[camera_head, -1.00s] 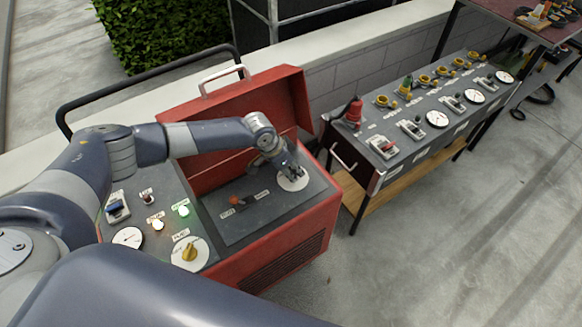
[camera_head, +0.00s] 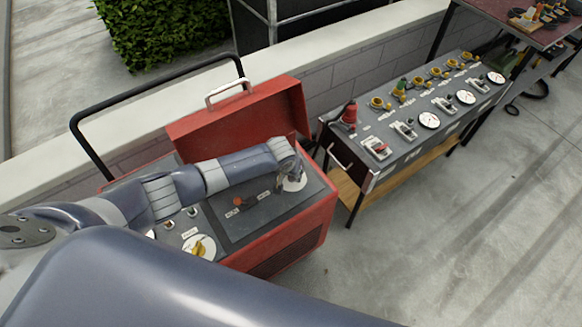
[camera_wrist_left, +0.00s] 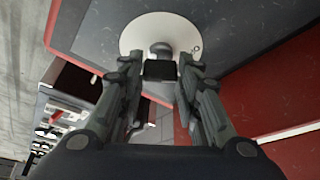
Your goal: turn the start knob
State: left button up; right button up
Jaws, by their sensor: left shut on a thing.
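The start knob (camera_wrist_left: 160,50) is a small grey and black handle on a round white dial plate (camera_wrist_left: 136,32). In the head view the dial plate (camera_head: 298,185) is at the right end of the red machine's dark panel (camera_head: 262,220). My left gripper (camera_wrist_left: 160,68) points at the plate with its two fingers on either side of the knob, shut on it. In the head view my left gripper (camera_head: 288,180) covers the knob. My right gripper is not in view.
The red machine (camera_head: 240,127) has its lid raised behind my left arm. A yellow knob (camera_head: 199,247) and an orange-red switch (camera_head: 239,201) are on its panels. A long control bench (camera_head: 380,150) stands to the right, with open concrete floor in front.

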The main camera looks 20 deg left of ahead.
pick_arm(q)
jog(key=shift+n, duration=0.5)
jog(key=shift+c, duration=0.2)
jog(key=o, duration=1.1)
jog(key=shift+d+v, duration=0.15)
jog(key=shift+v, duration=2.85)
jog(key=shift+d+v, duration=0.1)
jog(key=shift+v, duration=2.85)
